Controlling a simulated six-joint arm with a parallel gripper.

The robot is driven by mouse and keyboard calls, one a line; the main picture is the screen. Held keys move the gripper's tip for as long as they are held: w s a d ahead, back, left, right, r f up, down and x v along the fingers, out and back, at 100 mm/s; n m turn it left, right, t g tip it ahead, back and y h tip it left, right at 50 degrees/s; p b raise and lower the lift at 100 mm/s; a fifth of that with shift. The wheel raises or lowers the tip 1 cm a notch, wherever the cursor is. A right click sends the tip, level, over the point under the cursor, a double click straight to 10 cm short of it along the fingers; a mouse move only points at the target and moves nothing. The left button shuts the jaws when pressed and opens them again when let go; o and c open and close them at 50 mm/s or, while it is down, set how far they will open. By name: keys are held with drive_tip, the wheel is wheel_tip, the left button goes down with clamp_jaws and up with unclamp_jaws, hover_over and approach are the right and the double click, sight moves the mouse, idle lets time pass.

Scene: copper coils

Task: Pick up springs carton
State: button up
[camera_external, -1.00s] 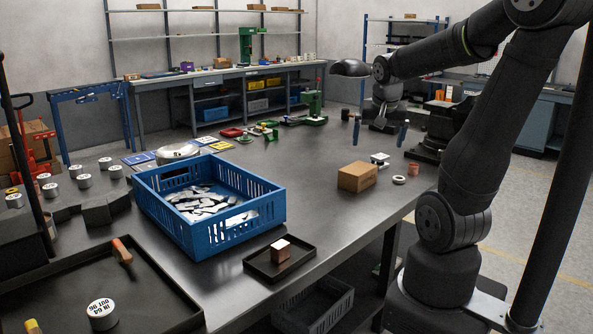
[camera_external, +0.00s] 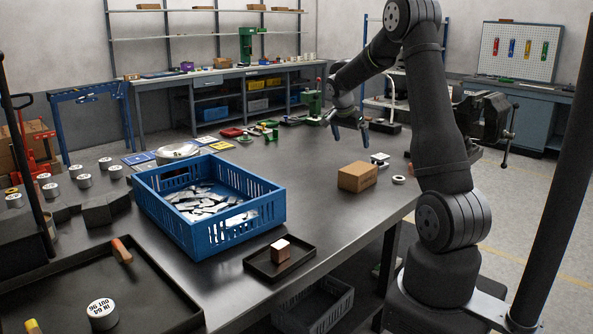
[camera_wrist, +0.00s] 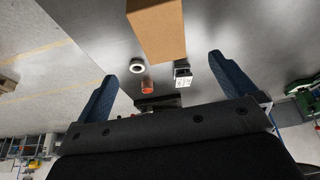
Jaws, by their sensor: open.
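A plain brown carton (camera_external: 357,177) sits flat on the dark metal table, right of the middle; no lettering on it can be read. It also shows in the wrist view (camera_wrist: 158,28) at the top, partly cut off by the frame edge. My gripper (camera_external: 351,138) is open and empty, with blue fingers. In the external view it hangs above and behind the carton, apart from it. In the wrist view the carton lies beyond the fingertips (camera_wrist: 162,68), roughly centred between them.
A white ring (camera_external: 398,180) and a small white item (camera_external: 379,158) stand close to the carton's right. An orange cylinder (camera_wrist: 147,87) shows in the wrist view. A blue crate (camera_external: 235,236) with metal pieces stands left. Bare table lies between crate and carton.

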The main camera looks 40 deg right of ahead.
sight(358, 168)
drive_tip(key=x, duration=1.2)
drive_tip(key=shift+w+d+f, duration=0.15)
drive_tip(key=shift+d+f, duration=0.1)
drive_tip(key=x, duration=0.5)
drive_tip(key=shift+d+r, duration=0.1)
drive_tip(key=shift+d, duration=0.2)
drive_tip(key=c, duration=1.1)
drive_tip(key=shift+r, duration=0.1)
